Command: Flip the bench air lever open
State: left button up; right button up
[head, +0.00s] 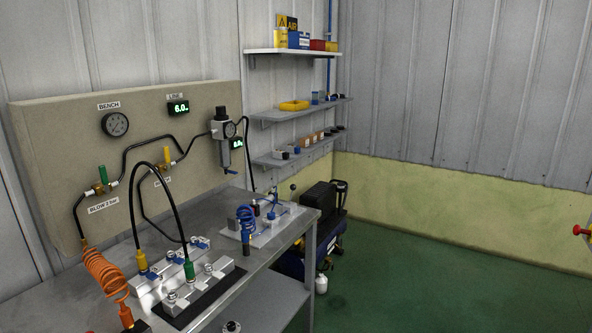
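Two small brass valves sit on the beige panel above the bench. The left valve has an upright green lever (102,174) and a label reading "BLOW 2 bar" (103,205) below it. Neither of my grippers is in view.
The grey bench (270,262) holds metal manifolds (203,282) with a looping black hose, and an orange coiled hose (105,272) hangs at left. A regulator (222,128) is at the panel's right. Shelves (295,112) line the wall. Green floor (450,285) at right is clear.

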aim_at(165, 149)
jog(key=i+u, duration=0.5)
jog(key=i+l+u, duration=0.35)
jog(key=i+u, duration=0.15)
jog(key=i, duration=0.2)
